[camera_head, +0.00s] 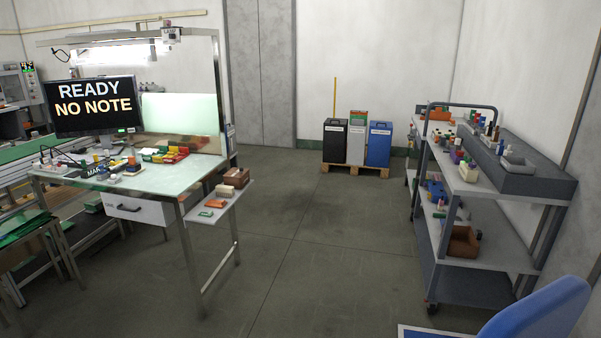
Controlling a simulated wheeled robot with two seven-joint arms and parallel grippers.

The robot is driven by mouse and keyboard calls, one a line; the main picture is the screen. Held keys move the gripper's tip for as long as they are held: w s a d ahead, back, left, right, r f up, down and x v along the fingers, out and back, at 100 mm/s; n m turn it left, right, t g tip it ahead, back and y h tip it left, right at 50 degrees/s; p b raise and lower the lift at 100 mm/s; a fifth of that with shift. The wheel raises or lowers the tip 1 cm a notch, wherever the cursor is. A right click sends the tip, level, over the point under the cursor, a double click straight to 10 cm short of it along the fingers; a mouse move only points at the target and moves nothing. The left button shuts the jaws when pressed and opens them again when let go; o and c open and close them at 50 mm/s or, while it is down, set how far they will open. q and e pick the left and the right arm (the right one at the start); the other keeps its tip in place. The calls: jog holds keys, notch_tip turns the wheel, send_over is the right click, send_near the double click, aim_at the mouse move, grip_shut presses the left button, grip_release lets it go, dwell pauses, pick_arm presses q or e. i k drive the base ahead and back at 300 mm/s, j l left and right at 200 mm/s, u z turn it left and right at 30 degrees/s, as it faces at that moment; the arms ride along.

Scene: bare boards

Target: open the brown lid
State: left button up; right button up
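No lid can be made out for certain as the brown lid. A small brown box (236,177) stands on the side shelf of the workbench (150,181); whether its top is a separate lid is too small to tell. A brown open-looking box (464,242) sits on a lower shelf of the grey cart (475,190) at the right. Three bins stand on a pallet at the back: a black bin (335,142), a white bin (357,144) with an orange and green top, and a blue bin (379,145). Neither of my grippers is in view.
A monitor (96,105) reading "READY NO NOTE" stands over the workbench at the left. A blue chair (538,310) is at the lower right corner. The grey floor (310,235) between workbench and cart is clear up to the bins.

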aim_at(238, 173)
jog(key=i+u, duration=0.1)
jog(key=i, duration=1)
jog(key=i+l, duration=0.2)
jog(key=i, duration=0.9)
jog(key=j+u, duration=0.05)
